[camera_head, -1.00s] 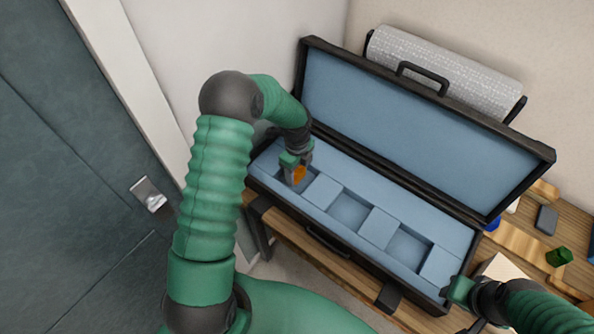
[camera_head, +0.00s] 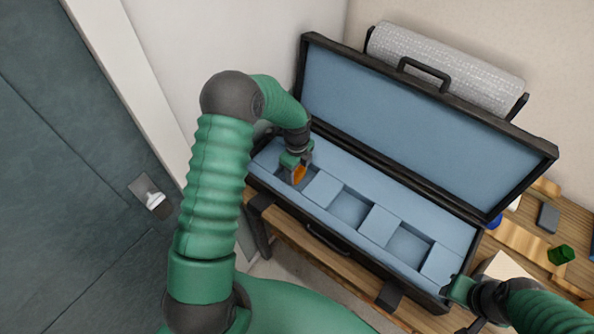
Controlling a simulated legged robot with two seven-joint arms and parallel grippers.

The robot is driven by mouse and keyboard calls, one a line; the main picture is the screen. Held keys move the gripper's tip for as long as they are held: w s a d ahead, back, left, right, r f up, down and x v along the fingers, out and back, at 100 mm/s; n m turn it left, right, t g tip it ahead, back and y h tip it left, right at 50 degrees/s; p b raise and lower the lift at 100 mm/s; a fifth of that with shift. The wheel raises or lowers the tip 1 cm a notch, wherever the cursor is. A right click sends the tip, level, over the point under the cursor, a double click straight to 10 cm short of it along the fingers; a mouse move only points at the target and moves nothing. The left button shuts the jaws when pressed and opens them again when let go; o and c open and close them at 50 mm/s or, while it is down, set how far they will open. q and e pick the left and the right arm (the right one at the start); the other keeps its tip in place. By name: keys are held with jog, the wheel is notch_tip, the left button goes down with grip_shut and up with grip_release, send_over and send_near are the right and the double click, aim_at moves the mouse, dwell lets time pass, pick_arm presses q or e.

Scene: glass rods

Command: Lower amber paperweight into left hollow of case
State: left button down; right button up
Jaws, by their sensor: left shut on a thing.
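The open black case (camera_head: 330,238) has a blue lining with three square hollows in a row. My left gripper (camera_head: 297,172) is over the left hollow (camera_head: 285,181) and shut on the amber paperweight (camera_head: 299,174). The paperweight shows as a small orange patch between the fingers, at or in the hollow; whether it touches the hollow's floor cannot be told. The middle hollow (camera_head: 350,208) and the right hollow (camera_head: 408,245) are empty. My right gripper (camera_head: 452,292) is at the case's front right corner, and its jaws are too small to read.
The case's raised lid (camera_head: 420,130) stands behind the hollows. A grey roll (camera_head: 445,68) is behind the lid. The wooden bench (camera_head: 330,262) carries a green object (camera_head: 561,254) and a dark block (camera_head: 548,217) at right. A door (camera_head: 70,200) is at left.

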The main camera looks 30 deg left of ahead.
aim_at(297, 170)
pick_arm(q)
jog(key=shift+f, duration=0.15)
jog(key=shift+c, duration=2.4)
grip_release()
notch_tip(297, 170, up, 17)
jog(key=b, duration=0.1)
jog(key=s+d+f+n+t, duration=0.2)
jog(key=s+d+f+n, duration=0.1)
jog(key=s+d+n, duration=0.8)
jog(key=s+n, duration=0.5)
jog(key=n, duration=0.2)
jog(key=shift+d+f+n+t, duration=0.2)
jog(key=shift+f+n+t, duration=0.1)
jog(key=shift+f+n, duration=0.1)
